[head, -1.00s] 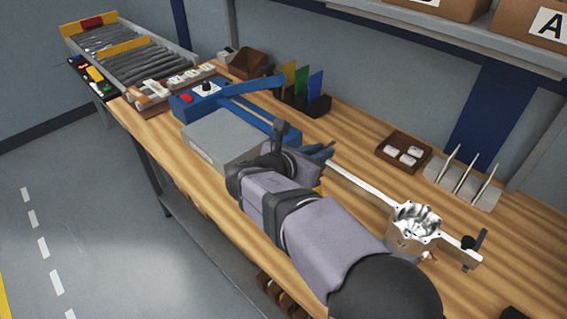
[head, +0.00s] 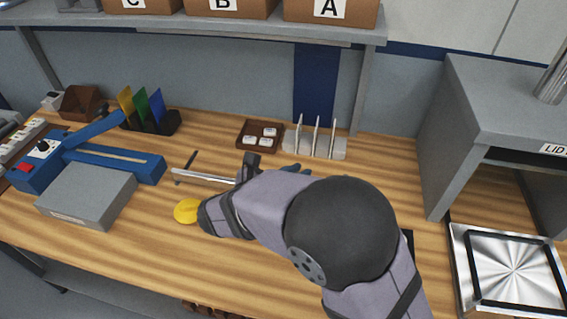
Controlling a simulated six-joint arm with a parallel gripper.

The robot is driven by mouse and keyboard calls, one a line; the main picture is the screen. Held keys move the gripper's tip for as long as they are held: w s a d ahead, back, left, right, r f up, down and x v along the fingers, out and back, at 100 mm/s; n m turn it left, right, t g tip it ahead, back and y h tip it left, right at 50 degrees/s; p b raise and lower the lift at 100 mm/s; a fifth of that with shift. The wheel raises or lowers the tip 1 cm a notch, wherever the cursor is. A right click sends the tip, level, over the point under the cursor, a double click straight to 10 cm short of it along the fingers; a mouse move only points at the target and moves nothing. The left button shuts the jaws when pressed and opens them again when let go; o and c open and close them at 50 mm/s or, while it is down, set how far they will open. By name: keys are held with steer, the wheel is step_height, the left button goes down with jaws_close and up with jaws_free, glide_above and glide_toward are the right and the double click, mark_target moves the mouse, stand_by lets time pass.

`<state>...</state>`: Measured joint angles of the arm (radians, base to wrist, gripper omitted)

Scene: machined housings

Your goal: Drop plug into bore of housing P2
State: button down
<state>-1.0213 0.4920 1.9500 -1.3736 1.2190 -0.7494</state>
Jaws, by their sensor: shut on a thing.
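In the head view my arm covers the middle of the bench.
A yellow round piece (head: 186,211) lies left of my wrist. A brown tray (head: 243,137) of white parts and a grey slotted rack (head: 333,148) stand behind. A blue sealer (head: 146,168) is at left, a metal plate (head: 510,250) at right.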

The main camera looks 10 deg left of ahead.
steer(key=shift+f, duration=0.15)
step_height(320, 180, down, 6)
steer(key=b, duration=0.5)
stand_by(0.3)
steer(key=c, duration=1.6)
jaws_free()
steer(key=shift+a, duration=0.1)
steer(key=b+v, duration=0.2)
steer(key=v, duration=0.5)
steer(key=shift+s+r, duration=0.15)
steer(key=shift+r, duration=0.1)
